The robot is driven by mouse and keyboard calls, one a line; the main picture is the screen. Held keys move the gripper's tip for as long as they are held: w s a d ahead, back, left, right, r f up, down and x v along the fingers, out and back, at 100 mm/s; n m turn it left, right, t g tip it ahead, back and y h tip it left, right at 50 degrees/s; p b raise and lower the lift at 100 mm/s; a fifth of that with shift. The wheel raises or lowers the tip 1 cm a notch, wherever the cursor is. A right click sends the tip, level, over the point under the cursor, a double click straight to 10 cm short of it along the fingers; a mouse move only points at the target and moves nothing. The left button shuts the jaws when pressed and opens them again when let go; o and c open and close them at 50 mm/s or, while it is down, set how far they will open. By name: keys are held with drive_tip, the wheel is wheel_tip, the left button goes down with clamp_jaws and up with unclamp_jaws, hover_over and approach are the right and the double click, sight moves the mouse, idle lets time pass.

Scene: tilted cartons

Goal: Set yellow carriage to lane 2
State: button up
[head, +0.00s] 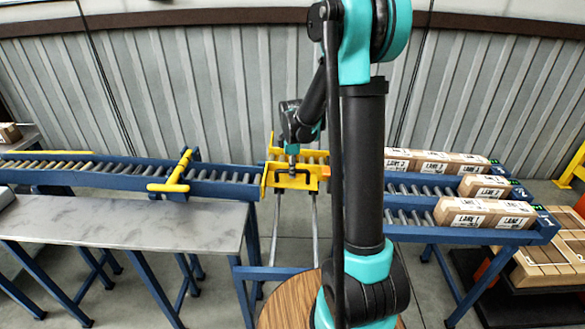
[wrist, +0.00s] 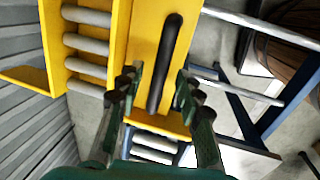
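The yellow carriage (head: 275,182), with grey rollers inside, sits toward the far end of two light rails between the left conveyor and the lanes. It also fills the upper middle of the wrist view (wrist: 140,45), where its black bar handle (wrist: 165,65) shows. My gripper (head: 292,172) is over the carriage's near side. In the wrist view my gripper's (wrist: 157,85) fingers are apart, with the handle between them in the picture; I cannot tell if they touch it. Lane 2 (head: 425,190) is the middle lane at right. My arm hides where the carriage meets the lanes.
Cartons stand on lane 3 (head: 435,161), lane 2 and lane 1 (head: 487,213). A yellow stop (head: 174,187) crosses the left conveyor (head: 225,188). A grey table (head: 130,222) stands in front of it. The rails (head: 314,225) are clear nearer me.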

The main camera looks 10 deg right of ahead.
clamp_jaws()
idle(0.4)
drive_tip(key=s+a, duration=0.3)
drive_tip(key=s, duration=1.1)
drive_tip(key=shift+s, duration=0.35)
unclamp_jaws()
drive_tip(key=shift+r, duration=0.1)
wheel_tip(320, 180, up, 12)
drive_tip(key=s, duration=0.2)
drive_tip(key=shift+s+a+f, duration=0.15)
drive_tip(key=shift+a+f, duration=0.05)
